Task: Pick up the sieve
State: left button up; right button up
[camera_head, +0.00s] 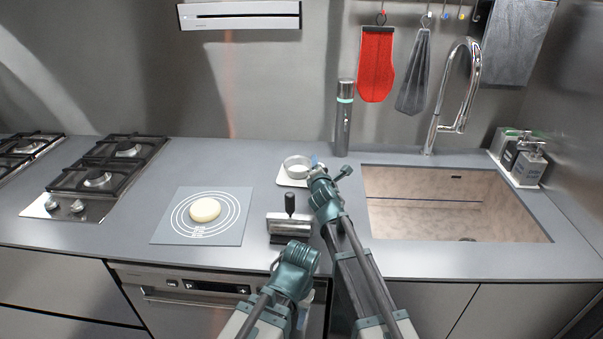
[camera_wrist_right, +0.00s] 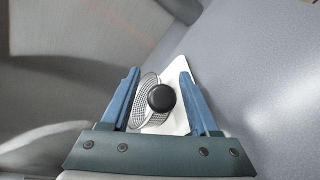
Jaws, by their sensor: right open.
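The sieve (camera_head: 297,163) is a round metal-rimmed piece on a white board (camera_head: 284,182) left of the sink. In the right wrist view its mesh (camera_wrist_right: 147,88) shows behind a round black knob (camera_wrist_right: 160,98), which looks like the end of its handle. My right gripper (camera_head: 315,163) is at the sieve's right side. Its two blue fingers (camera_wrist_right: 160,95) are apart with the knob between them in the picture; contact is not visible. My left gripper (camera_head: 276,264) is low at the counter's front edge, largely hidden by its own wrist, so its jaws are unclear.
A metal scraper with a black handle (camera_head: 290,223) stands in front of the sieve. A grey mat (camera_head: 168,233) with dough (camera_head: 205,210) lies left. A tall bottle (camera_head: 343,122) stands behind; the sink (camera_head: 460,205) is right. The hob (camera_head: 100,175) is far left.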

jog(key=shift+w, duration=0.2)
jog(key=shift+c, duration=0.2)
grip_shut()
pick_arm(q)
jog(key=shift+r, duration=0.1)
pick_arm(e)
jog(key=shift+r, duration=0.1)
